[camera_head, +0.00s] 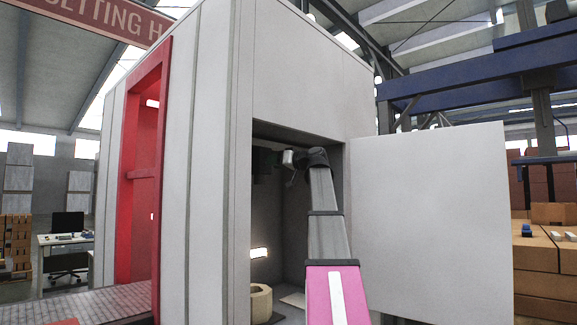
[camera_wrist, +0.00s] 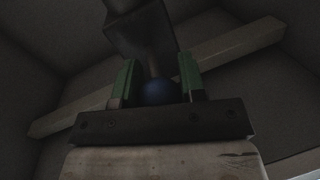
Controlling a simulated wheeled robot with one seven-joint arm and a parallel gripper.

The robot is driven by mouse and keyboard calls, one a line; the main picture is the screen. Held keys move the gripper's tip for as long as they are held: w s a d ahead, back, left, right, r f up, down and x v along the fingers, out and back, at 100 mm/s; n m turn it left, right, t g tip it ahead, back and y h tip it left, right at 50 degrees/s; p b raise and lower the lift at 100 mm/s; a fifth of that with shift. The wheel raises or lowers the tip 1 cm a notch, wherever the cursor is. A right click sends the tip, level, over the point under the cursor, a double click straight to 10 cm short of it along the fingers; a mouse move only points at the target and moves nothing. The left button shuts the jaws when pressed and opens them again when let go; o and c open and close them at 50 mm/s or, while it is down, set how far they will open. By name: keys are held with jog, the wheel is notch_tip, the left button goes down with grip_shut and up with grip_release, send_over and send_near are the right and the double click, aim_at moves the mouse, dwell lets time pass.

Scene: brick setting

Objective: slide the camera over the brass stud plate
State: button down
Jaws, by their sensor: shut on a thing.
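My gripper (camera_head: 290,158) is inside the opening of the large grey booth, high up. In the wrist view my gripper (camera_wrist: 158,80) has its green-padded fingers closed on either side of a dark boxy thing, which I take to be the camera (camera_wrist: 142,35). A dark blue rounded part (camera_wrist: 160,92) shows low between the fingers. In the head view a dark block (camera_head: 264,160) shows just left of the gripper; whether it is the held camera I cannot tell. The wrist view is very dim. I cannot make out the brass stud plate in either view.
The booth (camera_head: 295,65) walls surround the opening, and its pale door (camera_head: 430,210) stands open at right. A pale beam (camera_wrist: 235,42) crosses behind the gripper in the wrist view.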

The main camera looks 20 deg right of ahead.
jog(key=shift+s+a, duration=0.45)
jog(key=shift+a, duration=0.4)
jog(key=shift+s+a, duration=0.4)
jog(key=shift+a, duration=0.4)
jog(key=c, duration=0.7)
grip_release()
jog(key=shift+a, duration=0.15)
jog(key=v, duration=1.1)
